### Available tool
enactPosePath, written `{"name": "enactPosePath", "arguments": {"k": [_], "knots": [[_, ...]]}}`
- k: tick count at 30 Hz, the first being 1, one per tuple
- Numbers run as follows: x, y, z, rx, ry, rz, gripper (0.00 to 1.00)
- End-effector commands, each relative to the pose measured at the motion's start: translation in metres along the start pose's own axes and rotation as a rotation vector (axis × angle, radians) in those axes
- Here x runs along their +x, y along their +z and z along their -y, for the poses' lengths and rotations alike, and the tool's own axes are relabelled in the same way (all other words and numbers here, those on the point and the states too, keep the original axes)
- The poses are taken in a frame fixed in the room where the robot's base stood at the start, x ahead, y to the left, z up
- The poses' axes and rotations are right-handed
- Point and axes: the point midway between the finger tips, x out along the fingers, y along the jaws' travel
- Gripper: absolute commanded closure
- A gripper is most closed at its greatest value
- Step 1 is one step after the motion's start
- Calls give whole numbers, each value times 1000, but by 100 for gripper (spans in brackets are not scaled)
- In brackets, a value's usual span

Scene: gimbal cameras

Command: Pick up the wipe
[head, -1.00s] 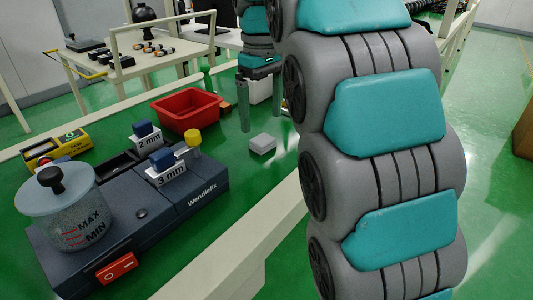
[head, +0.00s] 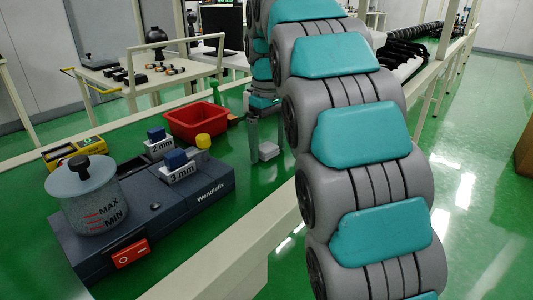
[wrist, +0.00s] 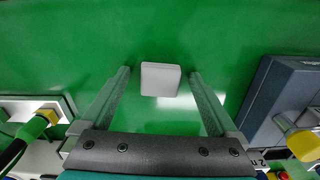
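The wipe looks to be the small pale grey-white block (head: 268,151) lying on the green tabletop. In the wrist view the wipe (wrist: 161,79) sits ahead, between the lines of my two fingers and near their tips. My gripper (wrist: 160,72) is open, with a wide gap on both sides of the wipe; I see no contact. In the head view my gripper (head: 266,140) points down right at the wipe, one finger standing just to its left. The height of the fingertips above the table is hard to tell.
A dark Wendlefix machine (head: 160,210) with a jar stands at left; its corner (wrist: 285,95) is right of my fingers in the wrist view. A red bin (head: 197,122) stands behind it. A white-framed device with a cable (wrist: 35,108) is at left in the wrist view.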

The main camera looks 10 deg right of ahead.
Motion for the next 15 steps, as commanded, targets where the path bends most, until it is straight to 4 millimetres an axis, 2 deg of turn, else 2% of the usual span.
{"name": "enactPosePath", "arguments": {"k": [2,15], "knots": [[0,0,0,0,0,0,15],[0,0,0,0,0,0,64]]}}
